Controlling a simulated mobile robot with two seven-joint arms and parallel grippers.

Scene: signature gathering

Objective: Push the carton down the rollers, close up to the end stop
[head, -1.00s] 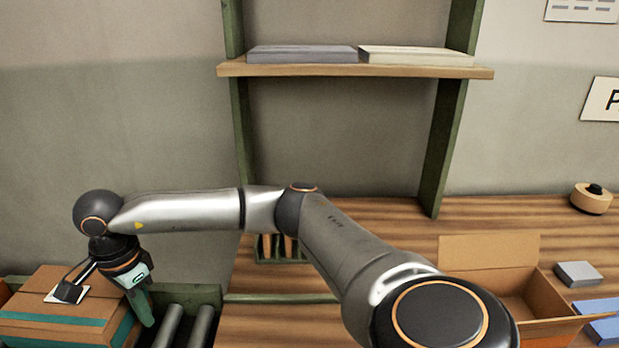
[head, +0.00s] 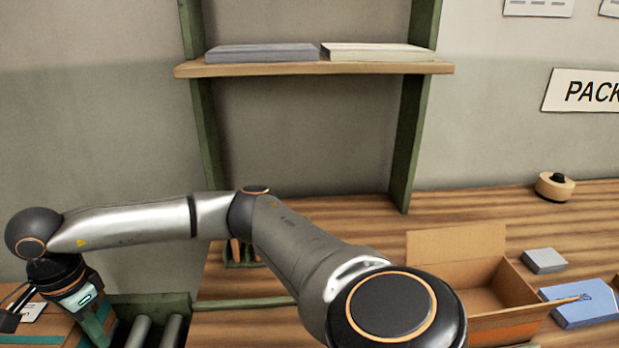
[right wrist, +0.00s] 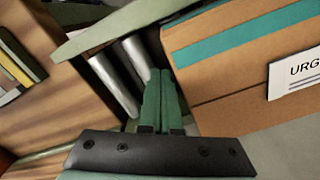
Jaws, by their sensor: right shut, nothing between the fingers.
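The carton (head: 45,330) is brown with teal tape and a white label, at the lower left of the head view, partly cut off by the frame edge. It fills the upper right of the right wrist view (right wrist: 230,75). The rollers (head: 150,332) are grey metal cylinders to the carton's right. My right gripper (head: 100,335) points down beside the carton's right side. Its green fingers (right wrist: 160,85) are together and empty, close to the carton's side; I cannot tell whether they touch it. The end stop cannot be made out. My left gripper is out of view.
An open box (head: 480,295), a grey block (head: 544,260), a blue pad (head: 580,303) and a tape roll (head: 555,186) are on the wooden bench. A shelf (head: 320,68) with two flat stacks is above. My arm crosses the bench.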

